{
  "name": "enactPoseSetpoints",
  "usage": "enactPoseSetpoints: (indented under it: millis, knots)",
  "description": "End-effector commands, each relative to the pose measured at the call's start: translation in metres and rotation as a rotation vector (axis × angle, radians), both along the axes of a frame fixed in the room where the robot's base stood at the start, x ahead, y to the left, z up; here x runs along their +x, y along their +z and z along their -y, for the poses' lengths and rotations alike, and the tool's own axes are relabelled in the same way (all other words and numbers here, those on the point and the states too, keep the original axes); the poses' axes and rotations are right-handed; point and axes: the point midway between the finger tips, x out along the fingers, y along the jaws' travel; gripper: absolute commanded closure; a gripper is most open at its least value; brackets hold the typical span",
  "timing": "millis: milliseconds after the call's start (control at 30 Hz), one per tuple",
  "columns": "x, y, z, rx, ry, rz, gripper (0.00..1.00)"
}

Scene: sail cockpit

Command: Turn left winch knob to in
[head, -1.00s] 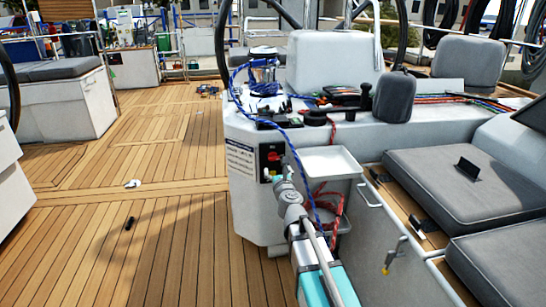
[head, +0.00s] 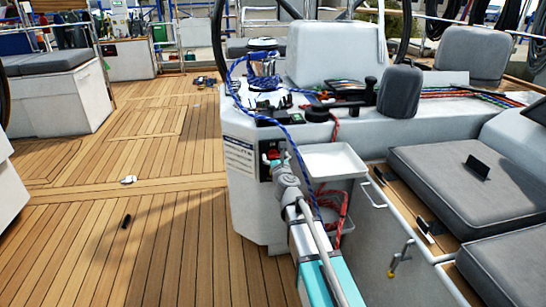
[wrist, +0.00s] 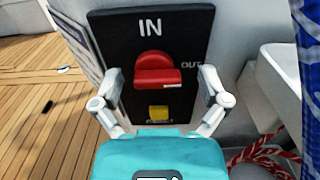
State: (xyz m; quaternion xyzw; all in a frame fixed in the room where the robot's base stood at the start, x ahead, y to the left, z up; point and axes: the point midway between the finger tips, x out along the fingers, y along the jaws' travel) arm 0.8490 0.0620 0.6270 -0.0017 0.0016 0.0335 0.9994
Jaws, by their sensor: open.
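The red winch knob (wrist: 156,72) is on a black panel (wrist: 185,28) in the wrist view. The panel has IN printed above the knob and OUT to its right. The knob's handle bar lies roughly level, with its right end below the word OUT. A yellow square (wrist: 158,112) sits below the knob. My gripper (wrist: 160,82) is open, its fingers on either side of the knob and apart from it. In the head view the panel (head: 266,172) is on the white console's front, and my arm partly hides the knob.
A blue rope (head: 300,160) hangs from the winch (head: 263,70) down past the panel's right side. A white tray (head: 334,160) and a coiled red rope (head: 333,206) are to the right. Grey cushions (head: 460,190) lie further right. The wooden deck (head: 130,240) at left is mostly clear.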

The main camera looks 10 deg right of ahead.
Motion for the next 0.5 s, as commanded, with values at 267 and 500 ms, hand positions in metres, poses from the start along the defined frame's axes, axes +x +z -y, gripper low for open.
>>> enactPoseSetpoints:
  millis: [267, 500]
  knots:
    - [-0.0004, 0.0, -0.0031, 0.0, 0.004, 0.0, 0.45]
    - [-0.0002, 0.0, -0.0036, 0.0, 0.004, 0.0, 0.88]
